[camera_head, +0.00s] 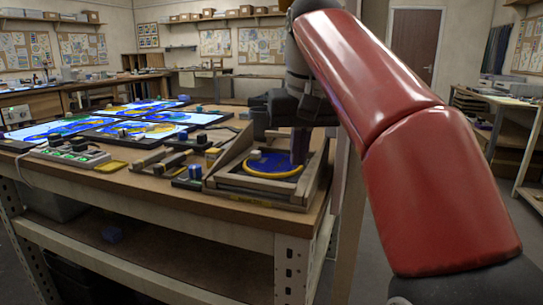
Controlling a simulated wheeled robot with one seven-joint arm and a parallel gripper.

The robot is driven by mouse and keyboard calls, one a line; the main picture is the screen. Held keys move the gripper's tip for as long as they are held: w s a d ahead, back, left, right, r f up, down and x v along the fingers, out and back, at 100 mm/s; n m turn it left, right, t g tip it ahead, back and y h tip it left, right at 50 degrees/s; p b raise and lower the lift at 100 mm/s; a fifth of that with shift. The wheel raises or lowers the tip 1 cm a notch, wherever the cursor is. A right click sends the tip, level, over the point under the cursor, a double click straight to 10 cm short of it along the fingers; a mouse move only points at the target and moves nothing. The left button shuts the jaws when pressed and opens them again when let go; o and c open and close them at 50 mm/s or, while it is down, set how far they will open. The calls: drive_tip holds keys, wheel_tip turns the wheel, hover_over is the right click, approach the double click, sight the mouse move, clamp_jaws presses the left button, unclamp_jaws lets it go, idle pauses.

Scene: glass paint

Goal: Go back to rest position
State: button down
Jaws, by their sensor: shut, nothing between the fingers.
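My red arm (390,120) reaches up from the lower right and bends down at the top over the right end of the workbench. My gripper (299,160) points down at its end, above or just behind the wooden frame (255,195). It looks shut with nothing held; its tips are small and partly hard to make out. Inside the frame lies a round blue piece (268,161) with a yellow rim. I cannot tell whether the gripper touches the frame.
The workbench (150,190) holds several lit panels with blue and yellow glass (140,130), a power strip (70,152), a yellow sponge (111,166) and small tools. A side table (510,98) stands at the right. Floor is open between it and the bench.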

drive_tip(key=s+d+f+t, duration=0.1)
drive_tip(key=s+d+f, duration=0.2)
drive_tip(key=s+f, duration=0.3)
drive_tip(key=s+d+f+m+t, duration=0.1)
drive_tip(key=s+d+f, duration=0.3)
drive_tip(key=f, duration=0.7)
drive_tip(key=s+d+f+t, duration=0.1)
drive_tip(key=s+d+f, duration=0.2)
drive_tip(key=s+f, duration=0.6)
drive_tip(key=shift+d+f+m+h, duration=0.3)
drive_tip(key=shift+d+f, duration=0.05)
drive_tip(key=c, duration=2.1)
unclamp_jaws()
drive_tip(key=shift+s, duration=0.1)
drive_tip(key=shift+c, duration=0.2)
